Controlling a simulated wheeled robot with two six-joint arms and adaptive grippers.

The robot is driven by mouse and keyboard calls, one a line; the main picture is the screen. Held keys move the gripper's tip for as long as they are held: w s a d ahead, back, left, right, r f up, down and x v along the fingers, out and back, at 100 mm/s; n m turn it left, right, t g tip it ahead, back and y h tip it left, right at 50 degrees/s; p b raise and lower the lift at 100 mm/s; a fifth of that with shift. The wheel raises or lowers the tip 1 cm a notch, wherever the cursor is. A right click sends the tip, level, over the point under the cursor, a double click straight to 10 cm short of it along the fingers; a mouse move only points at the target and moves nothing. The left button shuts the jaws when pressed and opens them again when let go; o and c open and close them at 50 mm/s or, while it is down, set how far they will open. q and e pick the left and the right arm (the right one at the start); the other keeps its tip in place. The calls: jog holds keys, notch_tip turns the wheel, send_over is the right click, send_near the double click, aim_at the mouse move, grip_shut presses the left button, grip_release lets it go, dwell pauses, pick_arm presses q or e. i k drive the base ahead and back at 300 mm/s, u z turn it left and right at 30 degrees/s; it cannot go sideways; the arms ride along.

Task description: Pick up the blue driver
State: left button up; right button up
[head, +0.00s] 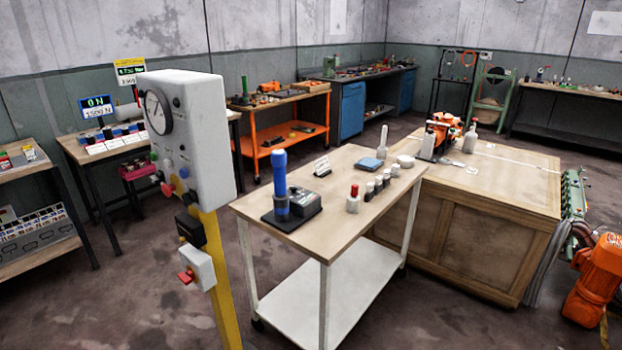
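The blue driver (281,182) stands upright on a small cart with a light wooden top (327,212). Its lower end sits in a dark holder (284,220) near the cart's left front edge. A dark grey box (305,202) stands just to its right on the same base. Neither of my grippers shows in the head view.
A grey control box (195,125) on a yellow post stands left of the cart, in front. A wooden workbench (520,187) adjoins the cart on the right. Small bottles (353,200) and a blue cloth-like item (370,164) share the cart top. Floor is open in front.

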aim_at(278, 157)
jog(key=z, duration=0.4)
jog(key=i, duration=1.1)
jog(key=u, duration=1.2)
